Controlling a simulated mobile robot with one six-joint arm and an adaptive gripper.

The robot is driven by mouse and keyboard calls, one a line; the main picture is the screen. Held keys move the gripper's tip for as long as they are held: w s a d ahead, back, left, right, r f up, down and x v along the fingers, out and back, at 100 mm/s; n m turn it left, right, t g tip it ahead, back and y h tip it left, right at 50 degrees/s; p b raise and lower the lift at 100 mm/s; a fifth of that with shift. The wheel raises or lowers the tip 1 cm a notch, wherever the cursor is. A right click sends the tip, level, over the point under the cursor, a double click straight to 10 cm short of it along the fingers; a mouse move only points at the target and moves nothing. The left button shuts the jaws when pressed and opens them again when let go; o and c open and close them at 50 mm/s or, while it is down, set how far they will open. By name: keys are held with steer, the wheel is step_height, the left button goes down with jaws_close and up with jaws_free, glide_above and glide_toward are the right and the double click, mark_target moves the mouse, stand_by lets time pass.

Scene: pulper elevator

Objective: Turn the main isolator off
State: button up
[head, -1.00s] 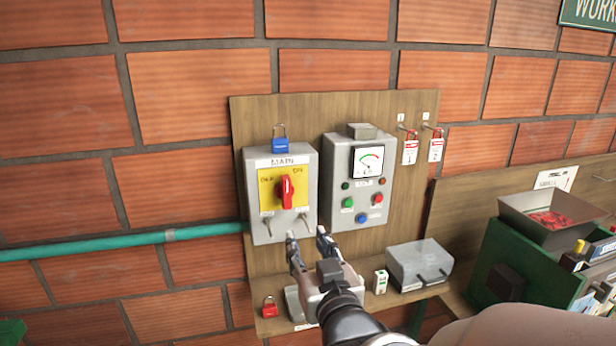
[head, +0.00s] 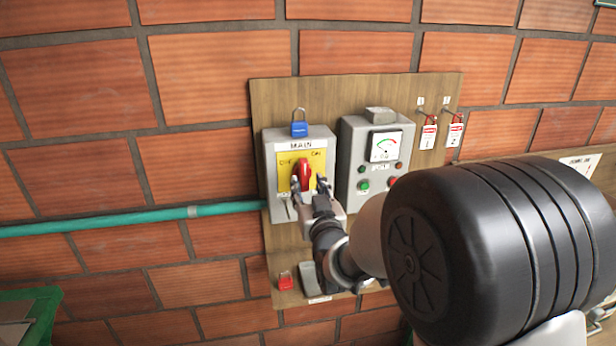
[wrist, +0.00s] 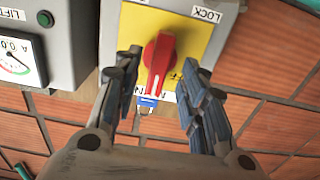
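The main isolator (head: 274,150) is a grey box with a yellow plate, marked MAIN, on a wooden board. Its red handle (head: 305,172) stands nearly upright, below the OFF and ON lettering at left and right. In the wrist view, the red handle (wrist: 158,62) appears upside down, its narrow end near partly hidden letters. My gripper (head: 308,187) is at the handle. In the wrist view, my gripper (wrist: 160,65) is open, with one finger on each side of the handle and visible gaps between. Firm contact cannot be seen.
A blue padlock (head: 299,129) hangs on top of the isolator. A grey control box (head: 351,140) with a meter and buttons is close at right. Red tags (head: 429,135) hang on hooks. A green pipe (head: 130,219) enters from the left.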

mark_target(305, 180)
steer(key=shift+x, duration=1.7)
steer(key=shift+c, duration=0.5)
jaws_close()
